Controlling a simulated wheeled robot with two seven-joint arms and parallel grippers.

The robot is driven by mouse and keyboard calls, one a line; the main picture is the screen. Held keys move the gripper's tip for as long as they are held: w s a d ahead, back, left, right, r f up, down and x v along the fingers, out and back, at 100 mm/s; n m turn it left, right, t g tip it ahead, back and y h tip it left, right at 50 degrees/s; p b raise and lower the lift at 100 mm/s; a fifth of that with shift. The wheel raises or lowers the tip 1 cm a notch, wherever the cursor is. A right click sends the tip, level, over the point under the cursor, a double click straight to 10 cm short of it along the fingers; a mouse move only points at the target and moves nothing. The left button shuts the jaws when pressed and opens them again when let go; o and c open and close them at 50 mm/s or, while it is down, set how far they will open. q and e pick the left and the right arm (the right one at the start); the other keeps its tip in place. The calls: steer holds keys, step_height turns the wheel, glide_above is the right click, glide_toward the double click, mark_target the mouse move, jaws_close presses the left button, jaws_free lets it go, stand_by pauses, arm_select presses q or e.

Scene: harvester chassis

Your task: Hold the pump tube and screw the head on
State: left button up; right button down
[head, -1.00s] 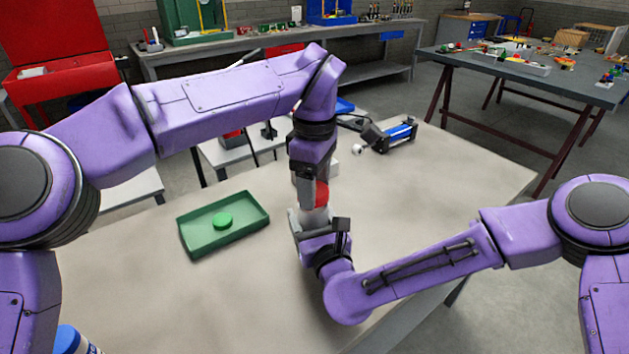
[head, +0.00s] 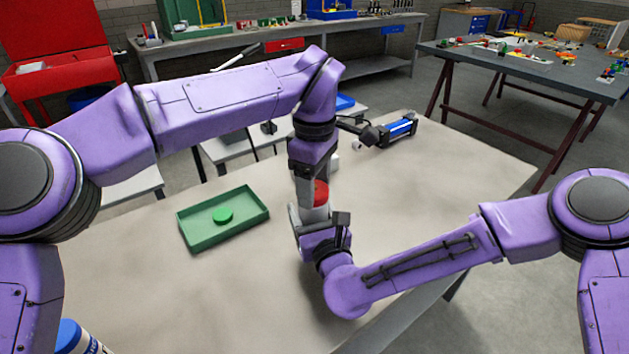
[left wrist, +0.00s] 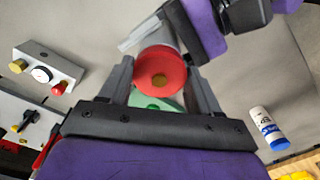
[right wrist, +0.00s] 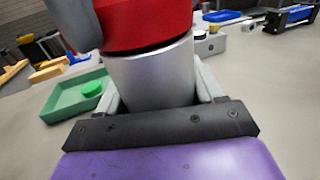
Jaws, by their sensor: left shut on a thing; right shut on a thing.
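The red pump head (head: 321,191) sits at the top of the silver pump tube (head: 317,214), which stands upright above the table. My left gripper (head: 309,187) points down from above and is shut on the head. In the left wrist view, the round red face with a brass centre (left wrist: 160,80) lies between its fingers. My right gripper (head: 317,224) is shut around the tube from the near side. The right wrist view shows the tube (right wrist: 150,78) between its fingers and the head (right wrist: 145,25) above. A thin dark line shows between them; the thread is hidden.
A green tray (head: 186,236) with a green round piece (head: 223,215) lies left of the grippers. A blue cylinder device (head: 398,131) lies at the back right. A blue-capped bottle (head: 72,338) is at the near left. The table's right side is clear.

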arm_select(q)
steer(key=m, duration=0.7)
steer(key=shift+s+a+m, duration=0.1)
steer(key=shift+m, duration=0.3)
steer(key=m, duration=0.4)
steer(key=shift+m, duration=0.3)
steer(key=o, duration=1.1)
steer(key=shift+r, duration=2.25)
